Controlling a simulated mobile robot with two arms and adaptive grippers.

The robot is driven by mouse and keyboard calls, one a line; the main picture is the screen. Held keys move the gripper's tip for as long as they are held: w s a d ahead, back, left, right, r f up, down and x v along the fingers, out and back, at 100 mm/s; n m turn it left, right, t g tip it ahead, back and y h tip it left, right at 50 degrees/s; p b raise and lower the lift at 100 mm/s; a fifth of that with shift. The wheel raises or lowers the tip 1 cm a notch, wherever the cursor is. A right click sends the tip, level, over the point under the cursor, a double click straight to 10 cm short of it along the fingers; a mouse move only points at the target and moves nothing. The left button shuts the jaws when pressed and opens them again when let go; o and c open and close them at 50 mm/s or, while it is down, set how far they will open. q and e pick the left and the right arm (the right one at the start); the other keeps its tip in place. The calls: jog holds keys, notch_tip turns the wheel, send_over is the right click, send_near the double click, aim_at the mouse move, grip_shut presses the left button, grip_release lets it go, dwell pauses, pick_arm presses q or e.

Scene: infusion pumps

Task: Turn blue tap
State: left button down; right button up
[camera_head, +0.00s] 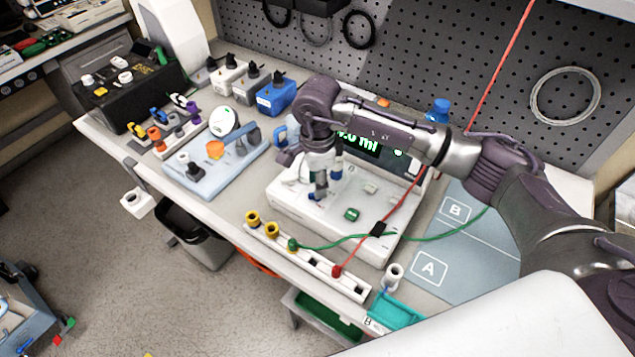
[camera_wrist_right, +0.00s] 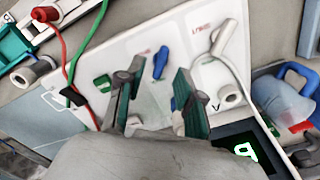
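The white infusion pump panel (camera_head: 295,213) stands on the bench below my right arm. My right gripper (camera_head: 319,190) points down at it in the head view. In the right wrist view my right gripper (camera_wrist_right: 158,72) is open, with its two green-padded fingers apart. A blue tap (camera_wrist_right: 160,62) shows on the panel between the two fingertips; I cannot tell whether they touch it. A second blue part (camera_wrist_right: 173,103) shows lower down between the fingers, partly hidden. My left gripper is not in view.
A white strip with yellow, green and red plugs (camera_head: 292,244) lies in front of the pump. Red and green cables cross the pump's right side.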

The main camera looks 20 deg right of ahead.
jog(key=shift+f, duration=1.4)
grip_shut()
